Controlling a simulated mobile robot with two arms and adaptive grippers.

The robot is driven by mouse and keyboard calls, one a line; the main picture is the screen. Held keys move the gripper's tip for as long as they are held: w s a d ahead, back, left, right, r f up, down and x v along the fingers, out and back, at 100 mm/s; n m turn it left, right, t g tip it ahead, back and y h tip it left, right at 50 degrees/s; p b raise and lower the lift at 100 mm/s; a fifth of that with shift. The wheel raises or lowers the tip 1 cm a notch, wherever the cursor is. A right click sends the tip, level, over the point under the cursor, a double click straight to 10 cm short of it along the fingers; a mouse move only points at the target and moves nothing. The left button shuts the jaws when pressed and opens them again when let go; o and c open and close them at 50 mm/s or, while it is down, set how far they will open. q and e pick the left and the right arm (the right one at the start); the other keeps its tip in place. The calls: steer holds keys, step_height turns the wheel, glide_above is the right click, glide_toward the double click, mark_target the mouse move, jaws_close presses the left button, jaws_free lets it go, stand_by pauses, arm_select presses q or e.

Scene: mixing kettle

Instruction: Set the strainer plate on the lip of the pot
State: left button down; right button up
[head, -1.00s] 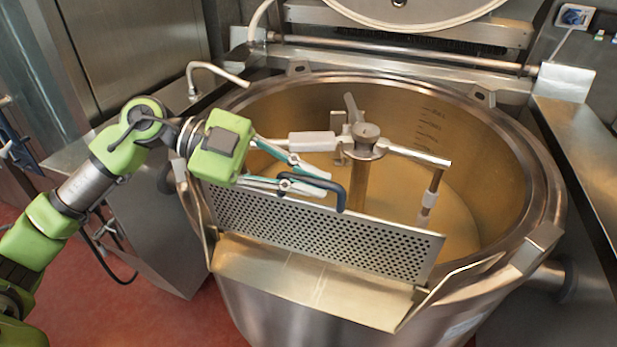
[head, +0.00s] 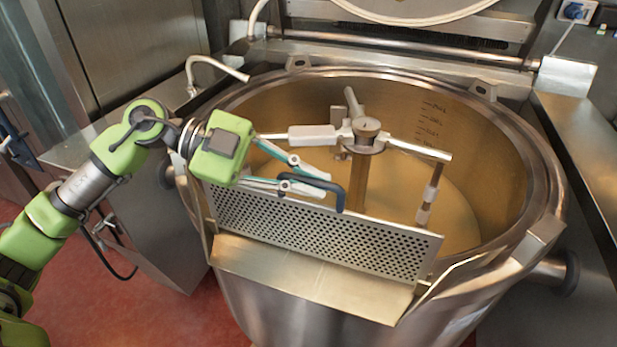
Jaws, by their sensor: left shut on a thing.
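The strainer plate (head: 318,238) is a perforated metal sheet with a dark blue handle on its top edge. It stands nearly upright at the front lip of the pot (head: 545,200), just behind the sloping pouring spout. I cannot tell whether its lower edge is fully seated on the lip. My left gripper (head: 335,188) is shut on the plate's handle, reaching in from the left. My right gripper is not in view.
A mixing arm (head: 366,135) with a central post stands inside the pot, close behind the plate. The metal spout (head: 310,280) juts out in front. A bent pipe (head: 215,70) is at the back left. The raised lid (head: 400,8) is at the back.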

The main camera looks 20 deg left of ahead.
arm_select(q)
steer(key=shift+f, duration=0.45)
stand_by(0.5)
stand_by(0.3)
steer(key=c, duration=2)
jaws_free()
steer(key=shift+c, duration=0.2)
steer(key=o, duration=0.8)
steer(key=shift+f, duration=0.2)
steer(key=shift+a+r, duration=0.15)
steer(key=shift+a, duration=0.1)
steer(key=shift+s+a+r, duration=0.1)
steer(key=shift+s+a, duration=0.05)
steer(key=shift+a, duration=0.15)
